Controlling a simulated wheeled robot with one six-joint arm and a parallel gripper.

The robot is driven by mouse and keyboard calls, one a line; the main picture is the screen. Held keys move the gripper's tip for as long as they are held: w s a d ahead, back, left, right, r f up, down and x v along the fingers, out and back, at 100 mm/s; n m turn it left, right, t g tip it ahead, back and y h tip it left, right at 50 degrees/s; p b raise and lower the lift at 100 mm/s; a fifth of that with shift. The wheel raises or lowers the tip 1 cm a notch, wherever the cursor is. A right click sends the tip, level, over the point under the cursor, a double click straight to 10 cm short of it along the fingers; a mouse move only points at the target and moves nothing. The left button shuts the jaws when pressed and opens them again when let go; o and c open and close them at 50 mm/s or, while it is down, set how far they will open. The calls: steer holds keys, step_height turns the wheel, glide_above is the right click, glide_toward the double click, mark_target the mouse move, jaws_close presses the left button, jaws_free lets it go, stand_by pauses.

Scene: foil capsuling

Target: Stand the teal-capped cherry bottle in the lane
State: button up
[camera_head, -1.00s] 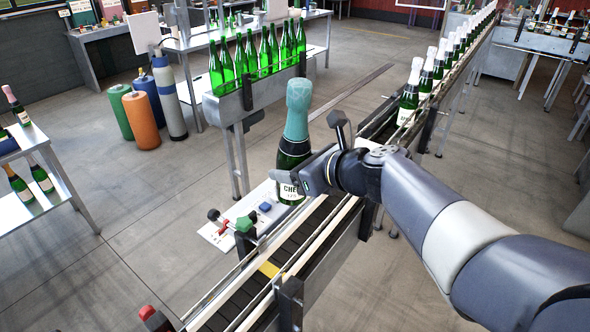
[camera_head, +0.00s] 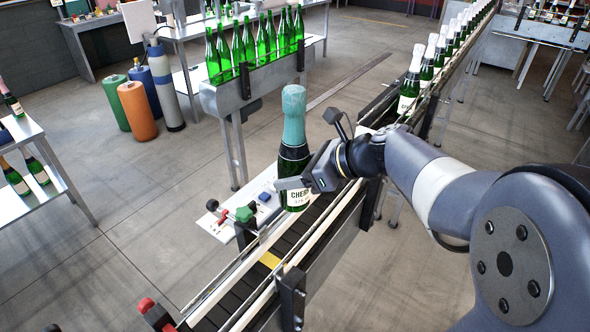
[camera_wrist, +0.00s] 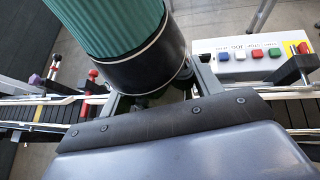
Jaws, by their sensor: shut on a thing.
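The teal-capped cherry bottle (camera_head: 294,150) is upright, with a long teal foil over its neck and a white label that starts "CHE". My gripper (camera_head: 304,184) is shut on its body from the right. In the wrist view the teal foil (camera_wrist: 112,22) and a dark band below it fill the top middle, with the gripper jaws (camera_wrist: 150,92) around the bottle. The lane (camera_head: 240,280) is a dark slatted conveyor between pale rails, with a yellow patch. The bottle's base shows at the lane's far part; whether it touches the slats I cannot tell.
A button panel (camera_wrist: 255,55) stands beside the lane. Red and green clamp knobs (camera_head: 243,214) sit at its left rail. White-topped bottles (camera_head: 428,68) line the conveyor behind. Green bottles (camera_head: 240,50) stand on a rack at the back.

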steer(key=shift+r, duration=0.15)
steer(key=shift+f+b, duration=2)
steer(key=shift+f, duration=1)
steer(key=shift+p, duration=0.55)
steer(key=shift+f+b, duration=3.8)
steer(key=shift+f, duration=1.25)
